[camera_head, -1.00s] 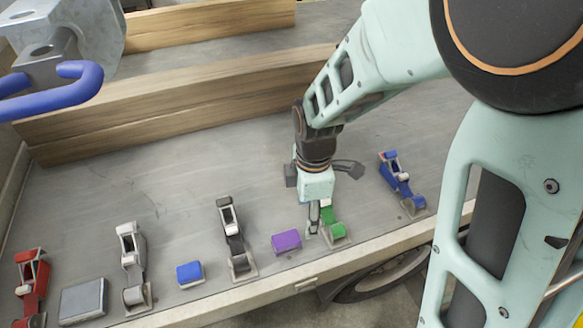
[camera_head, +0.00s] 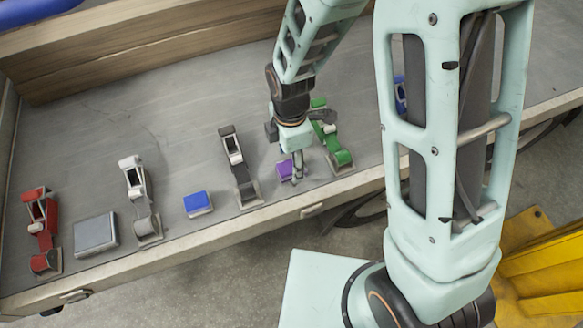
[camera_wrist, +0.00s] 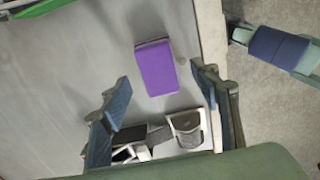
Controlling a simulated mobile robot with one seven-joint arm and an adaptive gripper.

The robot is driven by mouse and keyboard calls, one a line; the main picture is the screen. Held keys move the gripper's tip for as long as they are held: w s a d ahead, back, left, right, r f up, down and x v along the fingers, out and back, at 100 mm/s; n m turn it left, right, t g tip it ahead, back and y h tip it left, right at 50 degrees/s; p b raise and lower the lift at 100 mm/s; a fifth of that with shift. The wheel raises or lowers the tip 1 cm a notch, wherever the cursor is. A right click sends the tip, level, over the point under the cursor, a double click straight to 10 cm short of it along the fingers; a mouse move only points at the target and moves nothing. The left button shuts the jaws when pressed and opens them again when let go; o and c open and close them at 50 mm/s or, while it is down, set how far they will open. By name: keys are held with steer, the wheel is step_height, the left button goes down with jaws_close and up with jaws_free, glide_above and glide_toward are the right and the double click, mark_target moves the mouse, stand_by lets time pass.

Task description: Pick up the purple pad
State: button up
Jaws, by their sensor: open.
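The purple pad (camera_head: 285,170) lies flat on the grey trailer bed, partly hidden behind my gripper in the head view. In the wrist view the purple pad (camera_wrist: 156,68) shows whole, beyond the fingertips and roughly centred between them. My gripper (camera_head: 298,172) points down just at the pad's right side in the head view. In the wrist view my gripper (camera_wrist: 160,82) has its two fingers spread wide with nothing between them. I cannot tell its exact height above the pad.
A green clamp (camera_head: 331,136) stands just right of my gripper, and a black-and-white clamp (camera_head: 238,166) left of the pad. A blue pad (camera_head: 198,203), grey pad (camera_head: 97,236), white clamp (camera_head: 140,200) and red clamp (camera_head: 43,230) lie further left. The trailer's edge rail (camera_head: 262,218) runs in front.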

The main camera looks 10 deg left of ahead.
mark_target(291, 165)
step_height(291, 165, down, 4)
steer(key=shift+w+r, duration=0.15)
steer(key=shift+r, duration=0.1)
steer(key=c, duration=1.3)
steer(key=shift+r, duration=0.1)
